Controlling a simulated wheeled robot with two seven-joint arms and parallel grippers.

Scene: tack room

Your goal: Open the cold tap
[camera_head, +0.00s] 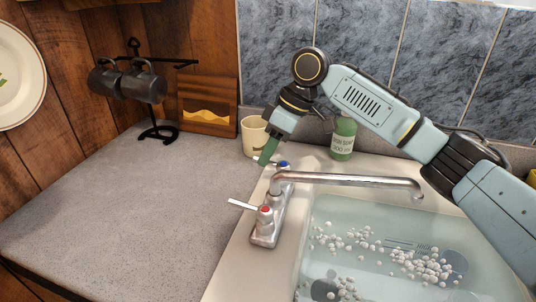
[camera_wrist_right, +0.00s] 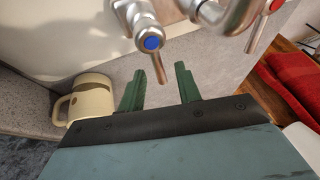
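The cold tap (camera_head: 284,165) has a blue cap and a metal lever. It is at the far end of the chrome faucet (camera_head: 268,228). The hot tap (camera_head: 264,209), with a red cap and lever, is at the near end. My right gripper (camera_head: 265,157) reaches down at the cold tap, partly hiding its lever. In the right wrist view the blue-capped cold tap (camera_wrist_right: 152,43) points its lever between the green fingers of my right gripper (camera_wrist_right: 161,70). The fingers are apart, with gaps beside the lever; contact is not visible. My left gripper is not in view.
A cream mug (camera_head: 254,137) stands just behind the gripper. A green soap bottle (camera_head: 343,138) is behind the faucet. The sink (camera_head: 302,262) holds water, foam and dishes. A mug stand (camera_head: 158,131) is at the back left; the counter (camera_head: 120,215) in front is clear.

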